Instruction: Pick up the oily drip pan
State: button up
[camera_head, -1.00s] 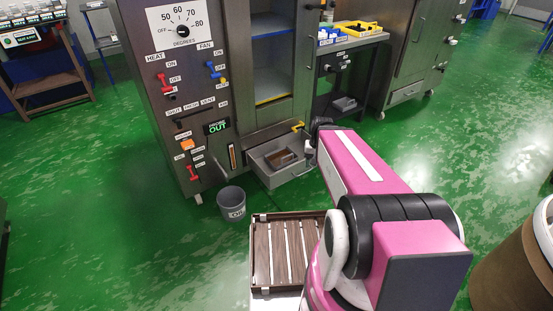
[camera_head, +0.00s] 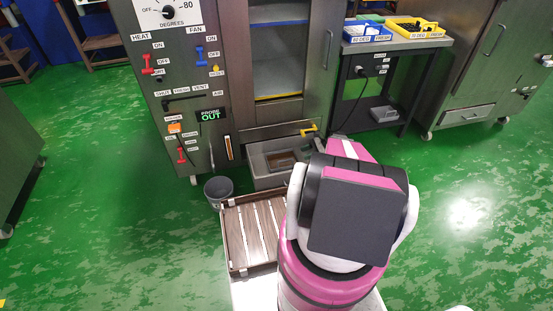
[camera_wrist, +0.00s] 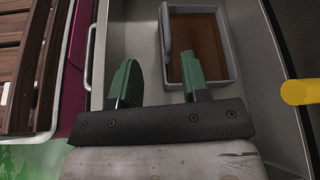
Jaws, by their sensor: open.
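The oily drip pan (camera_wrist: 235,52) is a grey rectangular tray with brown liquid in it. It lies in the open grey drawer (camera_wrist: 125,32) at the bottom of the oven, and it also shows in the head view (camera_head: 270,160). My gripper (camera_wrist: 160,82) is open and empty. In the wrist view, its right green finger overlaps the pan's brown inside, and its left finger is over the bare drawer floor. The pan's left wall, with a raised grey grip, lies between the fingers' lines. I cannot tell the height gap. My arm hides the gripper in the head view.
A yellow handle (camera_wrist: 298,92) juts in at the right, above the drawer. A grey bucket (camera_head: 217,188) stands on the floor left of the drawer. A brown slatted tray (camera_head: 235,235) is in front of it. Green floor is free at left and right.

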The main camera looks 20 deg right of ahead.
jog(key=shift+w+f+x, duration=0.1)
jog(key=shift+w+x, duration=0.1)
jog(key=shift+x, duration=1.6)
jog(key=shift+w+f+x, duration=0.1)
jog(key=shift+w+x, duration=0.05)
jog(key=shift+x, duration=1.7)
jog(key=shift+w+f+x, duration=0.1)
jog(key=shift+w+x, duration=0.1)
jog(key=shift+x, duration=1.6)
jog(key=shift+d, duration=0.15)
grip_shut()
